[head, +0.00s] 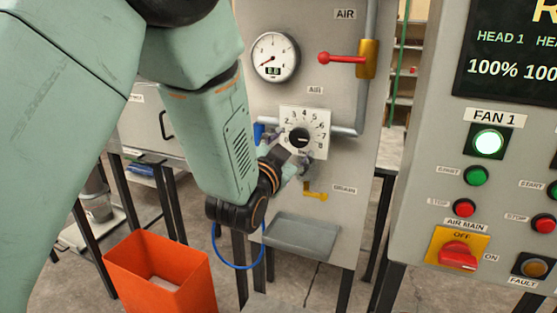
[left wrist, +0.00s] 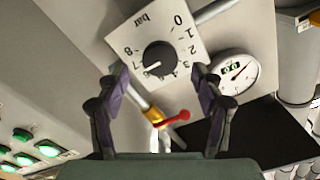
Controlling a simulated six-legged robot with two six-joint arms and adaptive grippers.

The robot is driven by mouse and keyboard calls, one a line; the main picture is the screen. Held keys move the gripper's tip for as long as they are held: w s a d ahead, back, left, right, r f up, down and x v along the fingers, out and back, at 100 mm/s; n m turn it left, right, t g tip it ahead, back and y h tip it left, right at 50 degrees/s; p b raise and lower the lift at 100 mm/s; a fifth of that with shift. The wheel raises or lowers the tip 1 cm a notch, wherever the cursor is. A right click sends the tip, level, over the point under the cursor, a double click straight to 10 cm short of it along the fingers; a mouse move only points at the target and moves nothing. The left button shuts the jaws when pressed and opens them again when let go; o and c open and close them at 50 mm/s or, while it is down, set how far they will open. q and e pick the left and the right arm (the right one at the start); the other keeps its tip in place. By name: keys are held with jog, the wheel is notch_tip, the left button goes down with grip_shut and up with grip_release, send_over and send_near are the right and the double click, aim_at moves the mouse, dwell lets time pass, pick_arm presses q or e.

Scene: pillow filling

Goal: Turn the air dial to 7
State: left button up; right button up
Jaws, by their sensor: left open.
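The air dial is a black round knob (head: 299,137) on a white square plate numbered around its edge. In the left wrist view the plate (left wrist: 137,30) appears turned over, and the knob (left wrist: 160,58) has a white mark pointing lower left, near 6 and 7; I cannot tell exactly which. My left gripper (head: 290,158) is in front of the dial's lower left. In the left wrist view its open fingers (left wrist: 160,72) stand wide apart on either side of the knob, with nothing between them and no visible contact. My right gripper is out of view.
A round pressure gauge (head: 275,57) and a red-handled yellow valve (head: 342,58) are above the dial. A yellow drain valve (head: 316,194) and grey tray (head: 301,236) are below. A control panel (head: 420,195) stands right; an orange bin (head: 160,275) stands lower left.

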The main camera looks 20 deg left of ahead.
pick_arm(q)
jog(key=s, duration=0.9)
jog(key=shift+a, duration=0.15)
jog(key=shift+w, duration=0.1)
jog(key=s+a+f+n+g+b, duration=0.15)
jog(key=s+f+g, duration=0.25)
jog(key=f, duration=0.6)
jog(key=s+f+n+g+b, duration=0.2)
jog(key=s+f+g, duration=0.15)
jog(key=f, duration=0.75)
jog(key=s+a+f+n+g+b, duration=0.1)
jog(key=s+f+n+g, duration=0.2)
jog(key=f, duration=0.7)
jog(key=s+f+g+b, duration=0.6)
jog(key=s+f, duration=1.3)
jog(key=s, duration=0.4)
jog(key=shift+s+a+f+g+y, duration=0.3)
jog(key=shift+a+f+g, duration=0.1)
jog(key=shift+g, duration=0.35)
jog(key=shift+w, duration=0.1)
